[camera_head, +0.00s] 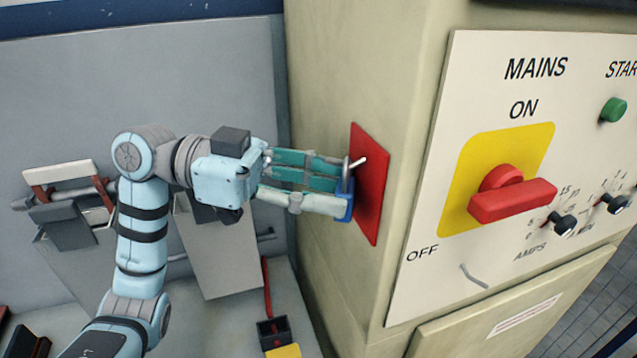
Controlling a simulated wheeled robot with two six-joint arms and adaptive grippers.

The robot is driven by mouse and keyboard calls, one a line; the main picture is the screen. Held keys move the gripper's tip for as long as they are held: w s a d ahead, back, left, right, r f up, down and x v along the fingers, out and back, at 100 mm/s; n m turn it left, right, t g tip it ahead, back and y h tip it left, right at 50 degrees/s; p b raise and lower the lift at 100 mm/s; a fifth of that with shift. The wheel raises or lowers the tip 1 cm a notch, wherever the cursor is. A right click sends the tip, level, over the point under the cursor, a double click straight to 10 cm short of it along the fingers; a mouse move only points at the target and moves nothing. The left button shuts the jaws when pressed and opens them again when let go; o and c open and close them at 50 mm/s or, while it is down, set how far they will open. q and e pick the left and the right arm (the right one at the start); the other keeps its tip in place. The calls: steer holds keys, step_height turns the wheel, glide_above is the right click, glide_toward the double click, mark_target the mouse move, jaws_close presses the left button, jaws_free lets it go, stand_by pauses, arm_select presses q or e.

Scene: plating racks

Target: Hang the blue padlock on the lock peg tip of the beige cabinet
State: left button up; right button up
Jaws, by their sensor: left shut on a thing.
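The blue padlock (345,207) is at the red plate on the side of the beige cabinet (395,60). Its grey shackle (346,172) stands up above the body. My left gripper (340,193) comes in from the left and is shut on the padlock; its fingers hide much of the body. The pale lock peg tip (360,161) sticks out from the red plate (373,195) right by the shackle. I cannot tell whether the shackle is around the peg or only beside it. My right gripper is out of view.
The cabinet front carries a panel with a red mains switch (510,195), a green button (613,109) and black knobs. Grey clamp-like items (65,215) hang at the left. A small dark box (273,332) with a red cord is below the arm.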

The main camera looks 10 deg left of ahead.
arm_select(q)
steer(key=o, duration=1.3)
steer(key=shift+d, duration=0.1)
